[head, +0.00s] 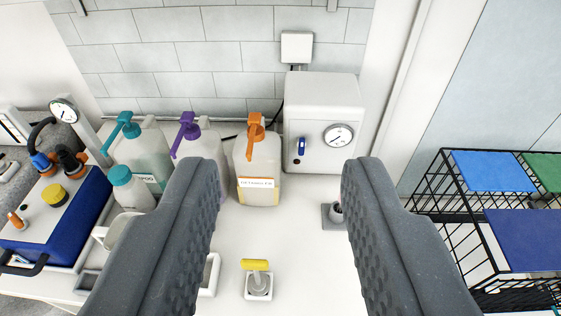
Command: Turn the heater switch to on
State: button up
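The heater is a white box (322,112) with rounded edges, standing against the tiled wall right of the pump bottles. It has a round dial gauge (338,135) on its front. The heater switch (301,146) is a small blue lever on the left of the same front face, looking roughly upright; I cannot read any markings by it. My gripper (280,180) is open and empty, its two dark grey fingers wide apart in the foreground. The heater lies beyond the fingertips, and the switch shows in the gap between them, not touched.
Pump bottles with orange (257,165), purple (201,145) and teal (140,150) tops stand left of the heater. A yellow-handled lever (257,279) stands on the counter between the fingers. A blue case (60,215) is far left; black wire cages (450,190) are at right.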

aim_at(302, 141)
jog(key=z, duration=0.2)
jog(key=i, duration=0.85)
jog(key=u, duration=0.1)
